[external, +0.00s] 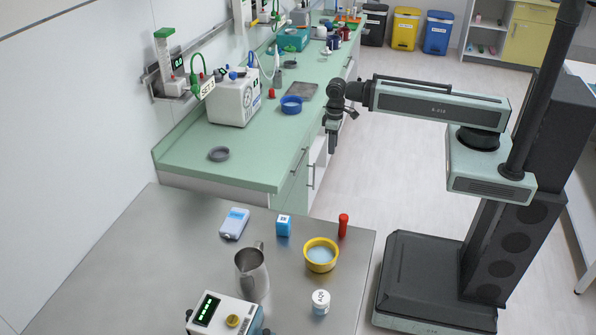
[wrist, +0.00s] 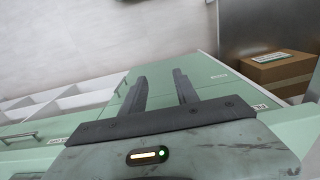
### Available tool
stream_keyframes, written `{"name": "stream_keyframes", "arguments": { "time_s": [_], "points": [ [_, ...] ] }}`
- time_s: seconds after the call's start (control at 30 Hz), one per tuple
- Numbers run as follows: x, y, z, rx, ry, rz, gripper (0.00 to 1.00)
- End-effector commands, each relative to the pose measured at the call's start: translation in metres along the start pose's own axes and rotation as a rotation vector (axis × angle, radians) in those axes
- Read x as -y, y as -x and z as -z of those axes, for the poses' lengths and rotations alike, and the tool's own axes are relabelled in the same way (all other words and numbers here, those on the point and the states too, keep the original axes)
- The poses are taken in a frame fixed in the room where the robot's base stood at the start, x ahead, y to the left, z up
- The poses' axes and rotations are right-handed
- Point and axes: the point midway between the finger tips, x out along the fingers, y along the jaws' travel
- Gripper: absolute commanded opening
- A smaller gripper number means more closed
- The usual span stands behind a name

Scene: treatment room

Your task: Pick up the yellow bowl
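The yellow bowl (external: 321,262) stands upright on the metal table (external: 190,240) in the external view, with something light blue inside it. My gripper (external: 333,150) hangs pointing down beside the green counter, above and behind the bowl and well apart from it. In the wrist view my gripper's two fingers (wrist: 162,92) are spread with nothing between them. The bowl does not show in the wrist view.
Near the bowl are a red cylinder (external: 343,225), a white jar (external: 320,302), a metal jug (external: 252,270), a blue box (external: 284,225) and a device with a display (external: 224,314). A cardboard box (wrist: 280,72) shows in the wrist view. The green counter (external: 250,170) lies behind the table.

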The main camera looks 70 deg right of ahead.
Motion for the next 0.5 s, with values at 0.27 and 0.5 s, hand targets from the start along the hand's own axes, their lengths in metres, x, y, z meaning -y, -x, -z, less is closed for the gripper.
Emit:
{"name": "stream_keyframes", "arguments": {
  "time_s": [0.27,0.5],
  "points": [
    [0.0000,0.0000,0.0000,0.000,0.000,0.000,0.61],
    [0.0000,0.0000,0.0000,0.000,0.000,0.000,0.88]
  ]
}}
